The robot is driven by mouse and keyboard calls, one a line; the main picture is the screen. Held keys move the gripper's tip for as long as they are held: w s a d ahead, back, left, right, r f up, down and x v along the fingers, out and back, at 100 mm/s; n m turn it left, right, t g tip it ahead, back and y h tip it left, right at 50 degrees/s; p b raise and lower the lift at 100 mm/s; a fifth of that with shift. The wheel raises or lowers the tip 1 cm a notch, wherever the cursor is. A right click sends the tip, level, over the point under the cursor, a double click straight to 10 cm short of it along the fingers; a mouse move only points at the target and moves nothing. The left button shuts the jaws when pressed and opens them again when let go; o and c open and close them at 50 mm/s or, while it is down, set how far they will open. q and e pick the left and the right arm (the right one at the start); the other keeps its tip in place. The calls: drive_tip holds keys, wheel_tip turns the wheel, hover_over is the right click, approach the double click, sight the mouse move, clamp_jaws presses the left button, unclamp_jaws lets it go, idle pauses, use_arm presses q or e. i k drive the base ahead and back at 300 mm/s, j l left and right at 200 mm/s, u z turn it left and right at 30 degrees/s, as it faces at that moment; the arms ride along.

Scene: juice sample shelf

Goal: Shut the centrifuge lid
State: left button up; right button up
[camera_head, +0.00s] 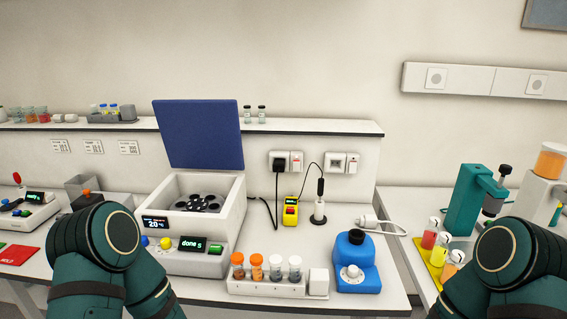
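The centrifuge (225,212) is a white box on the bench left of centre, with a dark rotor (203,202) visible inside its open top. Its blue lid (199,135) stands upright at the back, fully open. The front has a small screen, coloured knobs and a display reading "done". My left arm comes in at the lower left and my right arm at the lower right. Neither gripper shows in the view, so I cannot see what they hold.
A rack of capped tubes (266,288) and a blue device (357,262) stand in front and right of the centrifuge. A yellow meter (290,211) and cables lie behind them. A shelf (310,125) runs behind the lid. A teal instrument (468,200) stands on the right bench.

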sight(203, 134)
drive_tip(key=j+z, duration=0.1)
drive_tip(key=z, duration=0.45)
drive_tip(key=k+j+z, duration=0.1)
drive_tip(key=j+z, duration=0.3)
drive_tip(key=k+j+z, duration=0.15)
drive_tip(key=j+z, duration=0.25)
drive_tip(key=k+j+z, duration=0.1)
drive_tip(key=j, duration=0.2)
drive_tip(key=k+j+z, duration=0.2)
drive_tip(key=k+j, duration=0.2)
drive_tip(key=j, duration=0.2)
